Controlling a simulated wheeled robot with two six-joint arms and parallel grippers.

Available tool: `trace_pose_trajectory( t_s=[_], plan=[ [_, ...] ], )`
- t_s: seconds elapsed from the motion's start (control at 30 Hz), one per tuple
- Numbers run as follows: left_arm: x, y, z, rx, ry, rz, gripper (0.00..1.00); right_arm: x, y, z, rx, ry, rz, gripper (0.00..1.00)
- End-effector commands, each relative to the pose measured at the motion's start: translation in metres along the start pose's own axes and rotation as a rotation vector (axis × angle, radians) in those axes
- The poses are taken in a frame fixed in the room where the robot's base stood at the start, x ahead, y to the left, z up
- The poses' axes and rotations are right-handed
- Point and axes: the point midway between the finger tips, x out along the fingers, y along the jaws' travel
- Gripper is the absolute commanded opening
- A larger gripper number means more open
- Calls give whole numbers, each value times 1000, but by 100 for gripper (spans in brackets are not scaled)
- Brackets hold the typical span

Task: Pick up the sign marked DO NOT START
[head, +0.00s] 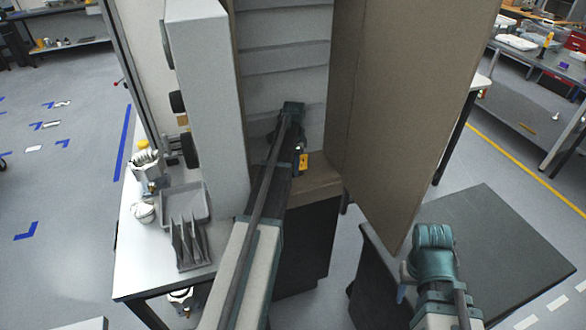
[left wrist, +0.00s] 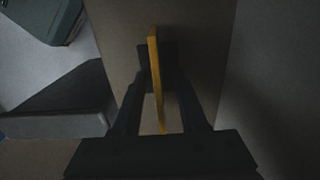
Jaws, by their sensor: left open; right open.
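A small yellow sign (head: 304,162) shows in the head view inside the open cabinet, beside my left gripper (head: 299,158). In the left wrist view the sign (left wrist: 156,80) is seen nearly edge-on, as a thin upright yellow strip. The two dark fingers of my left gripper (left wrist: 160,90) stand apart, one on each side of the strip, with gaps between. Its lettering cannot be read in either view. A dark block shows behind the sign. Of my right arm, teal links show at the lower right of the head view; its gripper fingers cannot be seen.
The cabinet's brown panel (head: 400,110) stands to the right of my left arm, and a grey-white panel (head: 212,100) to its left. A white table (head: 135,255) at left holds a grey tray (head: 184,205). A dark tabletop (head: 500,250) lies at lower right.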

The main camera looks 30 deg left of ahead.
Motion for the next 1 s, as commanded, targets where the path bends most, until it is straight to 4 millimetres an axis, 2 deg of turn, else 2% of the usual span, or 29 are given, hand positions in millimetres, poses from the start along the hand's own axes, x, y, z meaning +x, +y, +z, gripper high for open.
trace_pose_trajectory(
  t_s=[0.07, 0.3, 0.83, 1.0],
  plan=[
    [2, 0, 0, 0, 0, 0, 42, 2, 0, 0, 0, 0, 0, 48],
    [1, 0, 0, 0, 0, 0, 1, 1, 0, 0, 0, 0, 0, 48],
    [0, 0, 0, 0, 0, 0, 0, 0, 0, 0, 0, 0, 0, 48],
    [-8, 0, 0, 0, 0, 0, 0, -8, 1, 0, 0, 0, 0, 48]
  ],
)
